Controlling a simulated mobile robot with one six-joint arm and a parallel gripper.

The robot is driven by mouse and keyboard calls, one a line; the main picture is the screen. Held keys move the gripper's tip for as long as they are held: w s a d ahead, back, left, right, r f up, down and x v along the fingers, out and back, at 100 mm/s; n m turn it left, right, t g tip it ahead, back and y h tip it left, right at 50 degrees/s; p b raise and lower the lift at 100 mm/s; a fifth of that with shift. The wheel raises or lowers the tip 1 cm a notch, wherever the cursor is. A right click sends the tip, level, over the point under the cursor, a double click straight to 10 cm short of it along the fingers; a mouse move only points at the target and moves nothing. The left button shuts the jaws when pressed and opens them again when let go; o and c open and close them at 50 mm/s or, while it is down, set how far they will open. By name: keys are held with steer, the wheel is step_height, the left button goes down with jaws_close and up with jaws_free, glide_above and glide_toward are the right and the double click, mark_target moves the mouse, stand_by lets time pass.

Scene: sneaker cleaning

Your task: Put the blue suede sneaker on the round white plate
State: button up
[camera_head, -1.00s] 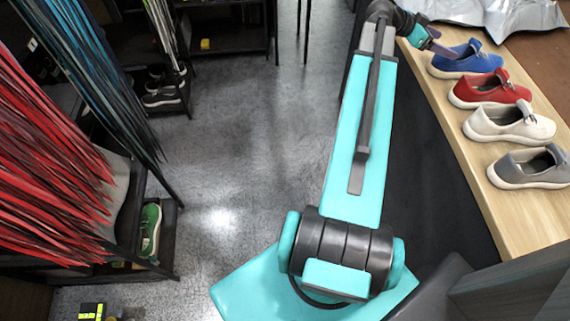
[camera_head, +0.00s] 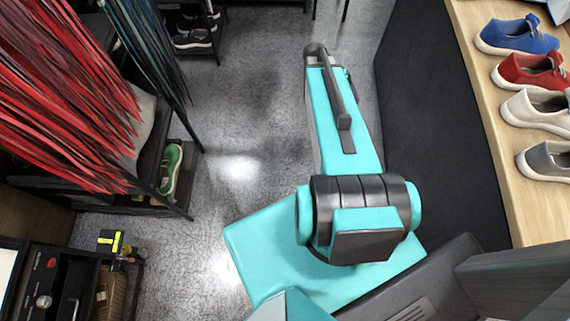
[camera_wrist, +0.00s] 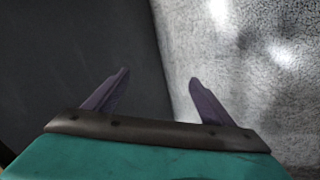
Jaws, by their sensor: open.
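The blue suede sneaker (camera_head: 518,36) has a white sole and stands upright on a light wooden bench at the upper right of the head view. It is first in a row with a red, a white and a grey sneaker. My gripper (camera_wrist: 153,98) shows in the wrist view with its two purple fingers apart and nothing between them. It is over the floor beside the dark bench side, away from the sneaker. In the head view the gripper is mostly hidden behind my arm. I see no round white plate in the current frames.
The red sneaker (camera_head: 530,72), white sneaker (camera_head: 537,112) and grey sneaker (camera_head: 548,162) stand on the wooden bench (camera_head: 486,90). A rack with a green shoe (camera_head: 171,168) and red laces (camera_head: 60,90) are at left. The grey floor (camera_head: 250,110) between is clear.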

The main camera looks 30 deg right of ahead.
steer(key=s+a+f+n+g+y, duration=0.1)
steer(key=s+a+f+n, duration=0.2)
steer(key=a, duration=0.7)
steer(key=s+a+f+n+g+y, duration=0.1)
steer(key=s+a+f+n+y, duration=0.1)
steer(key=s+a+f, duration=0.5)
steer(key=s+a+f+n+g+y, duration=0.1)
steer(key=s+a+f+n, duration=0.4)
steer(key=a, duration=1)
steer(key=s+f+y, duration=0.1)
steer(key=s, duration=0.2)
steer(key=shift+a, duration=0.25)
